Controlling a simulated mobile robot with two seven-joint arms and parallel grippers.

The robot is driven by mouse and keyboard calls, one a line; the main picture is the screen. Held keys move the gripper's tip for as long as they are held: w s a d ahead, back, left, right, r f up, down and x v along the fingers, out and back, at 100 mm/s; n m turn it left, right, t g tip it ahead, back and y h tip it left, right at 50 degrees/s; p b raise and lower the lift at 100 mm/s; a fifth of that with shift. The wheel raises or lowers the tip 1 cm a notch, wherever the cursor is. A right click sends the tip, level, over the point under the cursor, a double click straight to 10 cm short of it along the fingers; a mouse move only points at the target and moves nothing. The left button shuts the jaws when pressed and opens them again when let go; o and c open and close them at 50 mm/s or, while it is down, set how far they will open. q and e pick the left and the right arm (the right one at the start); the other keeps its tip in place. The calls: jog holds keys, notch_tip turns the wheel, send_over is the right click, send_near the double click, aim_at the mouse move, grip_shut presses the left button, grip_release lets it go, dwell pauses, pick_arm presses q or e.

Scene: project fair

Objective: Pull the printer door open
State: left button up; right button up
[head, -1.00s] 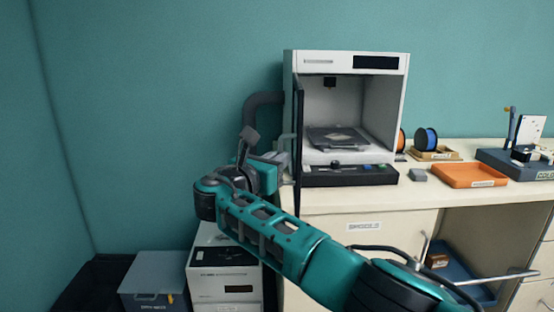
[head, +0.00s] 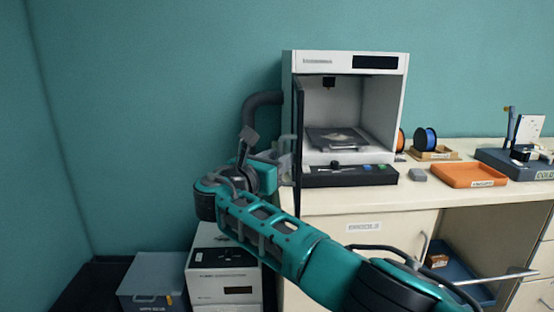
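The white printer (head: 345,61) stands on the bench with its front uncovered and its chamber showing. Its dark door (head: 298,150) is swung out at the left side of the front and shows almost edge-on as a thin upright strip. My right gripper (head: 284,160) is at the outer, left side of the door, close to the pale door handle, which is partly mixed up with the fingers in this view. The fingers look spread apart; whether they touch the handle is hard to tell. My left gripper is out of view.
A dark hose (head: 252,105) runs by the printer's left side. Boxes (head: 222,275) stand on the floor left of the bench. The wall left is bare.

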jog(key=shift+s+a, duration=0.1)
jog(key=v, duration=1.2)
jog(key=shift+s, duration=0.35)
jog(key=shift+a+f, duration=0.1)
jog(key=shift+a, duration=0.05)
